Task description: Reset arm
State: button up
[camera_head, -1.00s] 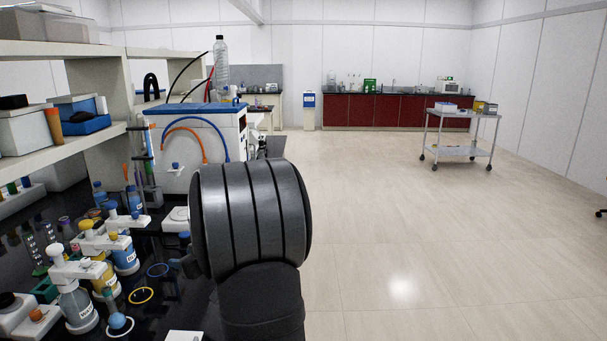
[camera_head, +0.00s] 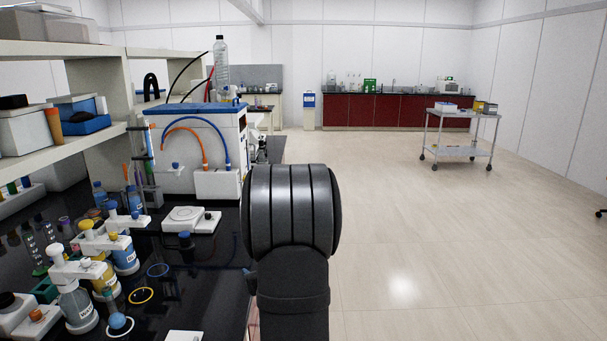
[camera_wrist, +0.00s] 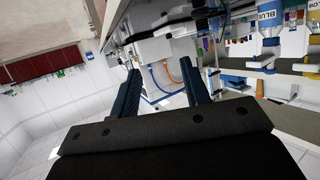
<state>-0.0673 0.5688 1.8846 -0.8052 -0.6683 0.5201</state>
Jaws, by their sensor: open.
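My gripper shows in the wrist view (camera_wrist: 162,88), with its two dark blue fingers spread apart. It is open, and nothing is between the fingers. Beyond the fingers the wrist view shows the white machine with blue and orange tubes, tilted in the picture. In the head view my arm's dark rounded link stands right of the black bench edge, over the floor side.
The black bench (camera_head: 205,280) holds several dispenser bottles (camera_head: 75,305), a small white balance (camera_head: 190,219) and the white machine with a blue top (camera_head: 190,150). Shelves (camera_head: 60,140) rise at the left. The floor (camera_head: 440,230) at right is open, with a cart (camera_head: 458,150) farther back.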

jog(key=d+f+m+t+h, duration=0.1)
jog(key=d+f+m+h, duration=0.1)
jog(key=d+f, duration=0.3)
jog(key=s+d+h, duration=0.1)
jog(key=d, duration=0.3)
jog(key=shift+f+m, duration=0.3)
jog(key=shift+m, duration=0.1)
jog(key=shift+o, duration=0.3)
jog(key=shift+d, duration=0.1)
